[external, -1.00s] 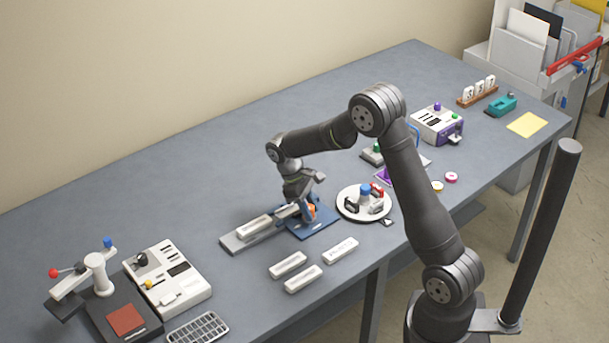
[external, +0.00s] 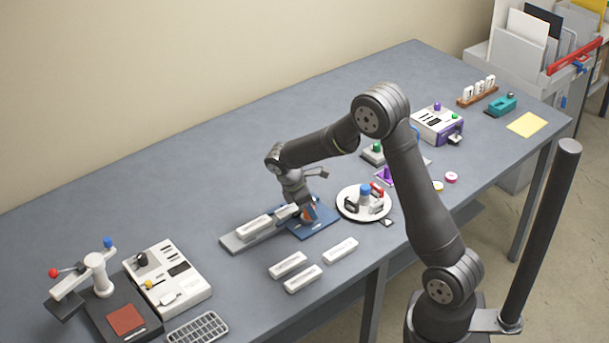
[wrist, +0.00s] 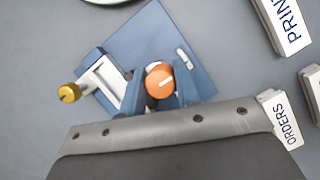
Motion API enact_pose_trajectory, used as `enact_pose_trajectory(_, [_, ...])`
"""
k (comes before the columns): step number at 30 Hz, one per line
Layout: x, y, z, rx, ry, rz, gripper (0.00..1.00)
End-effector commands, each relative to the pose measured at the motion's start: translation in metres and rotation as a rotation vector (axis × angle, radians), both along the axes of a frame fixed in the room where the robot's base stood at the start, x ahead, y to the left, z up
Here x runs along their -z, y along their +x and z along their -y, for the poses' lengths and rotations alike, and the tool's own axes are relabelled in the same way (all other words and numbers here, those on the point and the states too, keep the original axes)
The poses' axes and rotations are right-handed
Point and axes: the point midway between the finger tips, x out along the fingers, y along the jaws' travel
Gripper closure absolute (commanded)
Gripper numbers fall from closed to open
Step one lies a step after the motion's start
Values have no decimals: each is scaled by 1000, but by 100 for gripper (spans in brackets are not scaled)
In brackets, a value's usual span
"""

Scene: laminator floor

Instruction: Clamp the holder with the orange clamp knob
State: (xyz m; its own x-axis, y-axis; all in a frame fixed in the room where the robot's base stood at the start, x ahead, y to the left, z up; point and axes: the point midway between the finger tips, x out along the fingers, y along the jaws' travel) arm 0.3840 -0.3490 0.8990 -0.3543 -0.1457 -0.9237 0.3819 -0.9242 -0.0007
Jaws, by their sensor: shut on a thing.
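The orange clamp knob (wrist: 160,81), with a pale mark on top, stands on a blue fixture plate (wrist: 150,40). In the external view the blue plate (external: 325,222) lies at the right end of a grey rail (external: 236,243). My gripper (external: 306,217) is lowered over the plate, with its jaws (wrist: 161,88) on both sides of the knob, shut on it. A white holder (external: 254,226) lies on the rail, left of my gripper. My gripper's body hides the rail in the wrist view, and the knob's underside is hidden.
Several labelled white holders lie loose in front, including PRINT (wrist: 288,22) and ORDERS (wrist: 283,118). A round white tray (external: 347,207) with small parts stands right of the plate. A white bracket with a brass knob (wrist: 69,92) sits beside the orange knob. Bare table lies behind the rail.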

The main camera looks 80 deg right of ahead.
Motion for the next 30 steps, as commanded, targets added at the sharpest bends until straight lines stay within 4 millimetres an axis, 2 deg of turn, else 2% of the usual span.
enact_pose_trajectory(15, [-1, 2, 0, -18, -3, 6, 94])
enact_pose_trajectory(16, [-1, 2, 0, -18, -3, 6, 65])
enact_pose_trajectory(18, [-1, 2, 0, -18, -3, 5, 51])
enact_pose_trajectory(26, [0, 1, 0, -17, -1, 2, 49])
enact_pose_trajectory(30, [-6, 3, -1, -16, -2, 3, 49])
